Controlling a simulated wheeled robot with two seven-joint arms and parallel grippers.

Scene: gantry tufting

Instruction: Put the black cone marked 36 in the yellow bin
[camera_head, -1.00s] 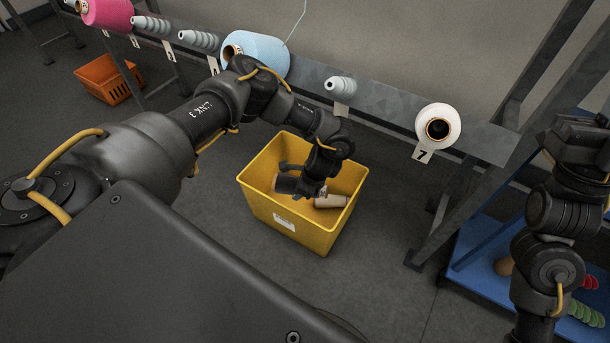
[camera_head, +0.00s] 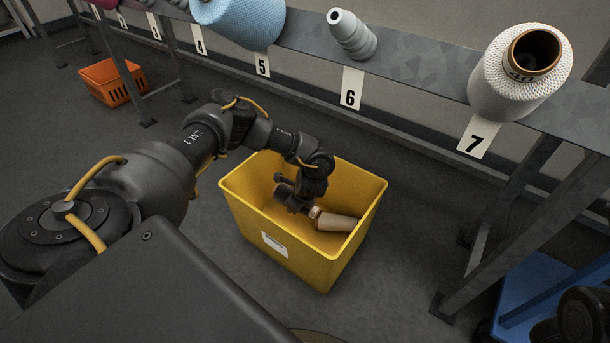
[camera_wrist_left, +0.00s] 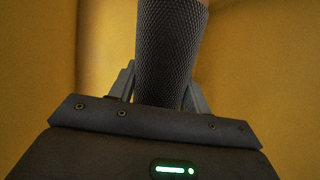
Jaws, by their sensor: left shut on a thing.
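The black cone (camera_wrist_left: 168,45) has a dark cross-textured surface and sits between the fingers of my left gripper (camera_wrist_left: 165,90) in the left wrist view. Its marking does not show. The gripper is shut on it. In the head view my left gripper (camera_head: 298,203) reaches down inside the yellow bin (camera_head: 288,262), below its rim, and mostly hides the cone. Yellow walls fill the background of the wrist view. Whether the cone touches the bin floor I cannot tell.
A tan cone (camera_head: 337,222) lies in the bin beside my left gripper. A grey rail (camera_head: 410,88) behind carries a blue cone (camera_head: 240,20), grey stacked tubes (camera_head: 352,36) and a white cone (camera_head: 510,85). An orange basket (camera_head: 112,82) and a blue cart (camera_head: 540,290) stand on the floor.

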